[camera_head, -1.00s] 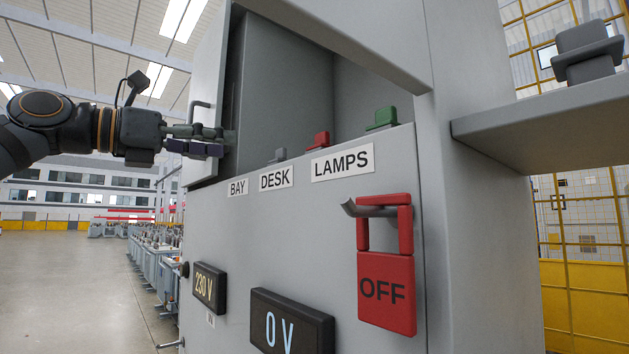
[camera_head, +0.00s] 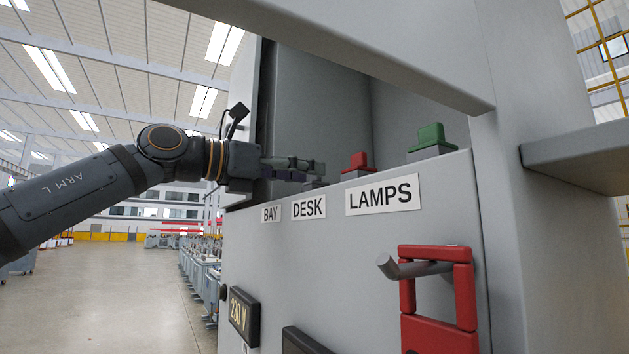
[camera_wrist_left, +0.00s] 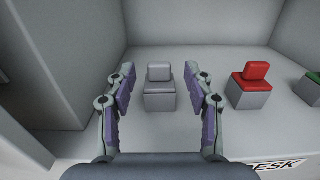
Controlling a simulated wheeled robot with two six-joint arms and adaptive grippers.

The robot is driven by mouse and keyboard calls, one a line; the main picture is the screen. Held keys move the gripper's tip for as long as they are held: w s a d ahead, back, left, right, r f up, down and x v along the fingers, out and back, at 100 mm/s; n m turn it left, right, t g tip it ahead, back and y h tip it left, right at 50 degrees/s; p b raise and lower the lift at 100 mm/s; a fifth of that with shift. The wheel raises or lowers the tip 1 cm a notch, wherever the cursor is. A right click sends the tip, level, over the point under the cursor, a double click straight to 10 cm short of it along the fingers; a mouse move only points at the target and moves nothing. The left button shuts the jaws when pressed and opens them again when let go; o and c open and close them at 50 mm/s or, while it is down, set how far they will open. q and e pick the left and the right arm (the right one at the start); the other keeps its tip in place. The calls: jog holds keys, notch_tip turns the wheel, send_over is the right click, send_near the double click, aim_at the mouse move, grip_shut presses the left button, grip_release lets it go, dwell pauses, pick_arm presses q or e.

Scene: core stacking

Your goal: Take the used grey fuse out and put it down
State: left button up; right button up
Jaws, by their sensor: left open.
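The grey fuse (camera_wrist_left: 159,72) sits upright on its grey block in the left wrist view, left of the red one. My left gripper (camera_wrist_left: 164,82) is open, with one finger to each side of the grey fuse and its block; I see gaps between the fingers and the block. In the head view my left gripper (camera_head: 318,168) reaches into the cabinet above the BAY and DESK labels, and it mostly hides the grey fuse there. My right gripper is not in view.
A red fuse (camera_head: 356,161) and a green fuse (camera_head: 431,137) stand on blocks to the right. The cabinet's side walls and upper beam (camera_head: 400,70) frame the opening. A red tag (camera_head: 440,335) hangs from a hook on the front. A side shelf (camera_head: 580,150) is at right.

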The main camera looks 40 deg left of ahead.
pick_arm(q)
jog(key=x, duration=0.2)
jog(key=shift+w+r+p, duration=0.1)
jog(key=shift+w+p, duration=0.25)
jog(key=shift+w, duration=0.05)
jog(key=shift+w+d, duration=0.15)
jog(key=shift+w, duration=0.25)
jog(key=shift+s, duration=0.15)
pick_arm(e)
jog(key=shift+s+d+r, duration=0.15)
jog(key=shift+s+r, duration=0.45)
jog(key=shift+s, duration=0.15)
